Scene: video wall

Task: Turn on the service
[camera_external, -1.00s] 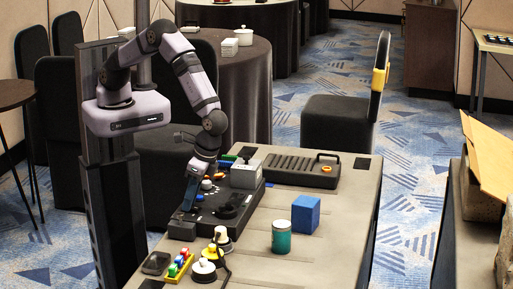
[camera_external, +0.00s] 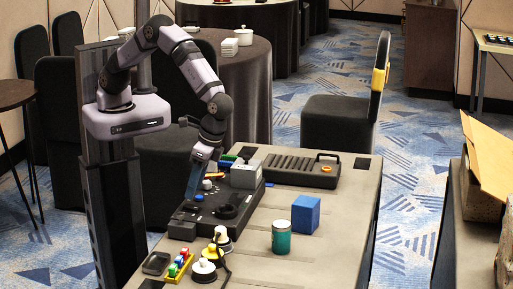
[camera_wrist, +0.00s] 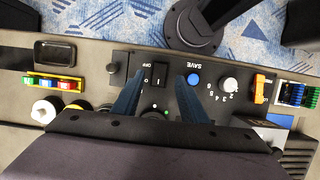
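A black control panel (camera_external: 222,212) lies on the table under my gripper (camera_external: 191,192). In the wrist view it holds a black rocker switch (camera_wrist: 159,73) with OFF printed beside it. A blue button (camera_wrist: 194,79) marked SAVE and a white numbered knob (camera_wrist: 229,85) are to the right of the switch. My gripper's two blue fingers (camera_wrist: 160,78) are apart, with nothing held between them. The rocker switch shows between the fingertips. I cannot tell how far above the panel the tips are, nor which way the rocker is tipped.
An orange lever (camera_wrist: 259,88) stands on the panel's right in the wrist view. A yellow holder with coloured blocks (camera_external: 178,268) is near the front. A blue cube (camera_external: 306,214) and a green can (camera_external: 281,237) stand to the right; the table beside them is clear.

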